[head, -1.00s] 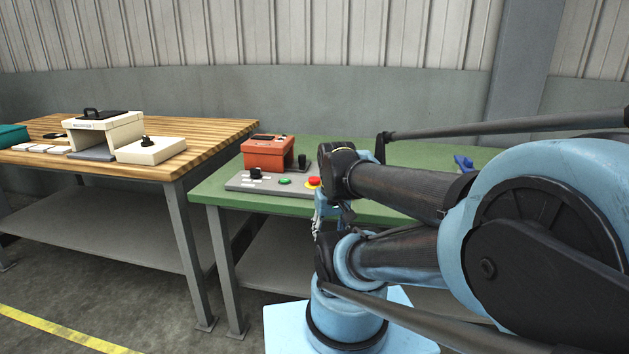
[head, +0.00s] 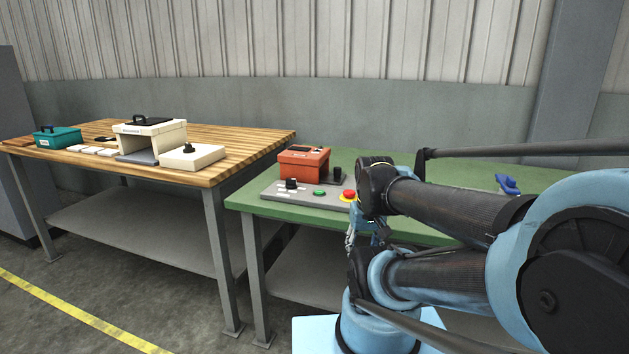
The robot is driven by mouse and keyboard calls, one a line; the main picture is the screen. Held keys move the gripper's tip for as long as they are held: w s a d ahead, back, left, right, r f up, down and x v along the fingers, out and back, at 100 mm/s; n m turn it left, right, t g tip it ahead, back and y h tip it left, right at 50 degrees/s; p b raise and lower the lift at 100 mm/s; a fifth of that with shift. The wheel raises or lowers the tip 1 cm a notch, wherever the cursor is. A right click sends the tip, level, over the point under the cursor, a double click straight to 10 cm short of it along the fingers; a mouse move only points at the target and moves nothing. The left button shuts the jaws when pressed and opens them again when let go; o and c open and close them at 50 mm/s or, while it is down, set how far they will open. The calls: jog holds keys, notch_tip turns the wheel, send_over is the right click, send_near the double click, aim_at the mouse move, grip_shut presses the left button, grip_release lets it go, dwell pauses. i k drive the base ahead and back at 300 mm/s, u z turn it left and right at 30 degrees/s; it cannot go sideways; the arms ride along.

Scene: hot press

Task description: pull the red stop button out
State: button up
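The red stop button (head: 348,195) sits on a yellow base at the right end of a grey control panel (head: 270,189). The panel also carries a green button (head: 320,193) and a black knob (head: 291,184). It lies on the green table (head: 262,205), in front of an orange-red box (head: 303,163). My gripper (head: 350,241) hangs low by the table's front edge, below the red button and apart from it. It is small and partly hidden by my arm, so its fingers cannot be made out.
A wooden table (head: 235,160) stands to the left with a cream press (head: 150,138), a white box with a black knob (head: 193,156) and a teal box (head: 57,137). A blue object (head: 508,184) lies at the green table's back right. Open floor lies at the front left.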

aim_at(348, 194)
jog(key=z, duration=0.45)
jog(key=k, duration=1.4)
jog(key=u, duration=0.25)
jog(key=i, duration=1)
jog(key=u, duration=0.05)
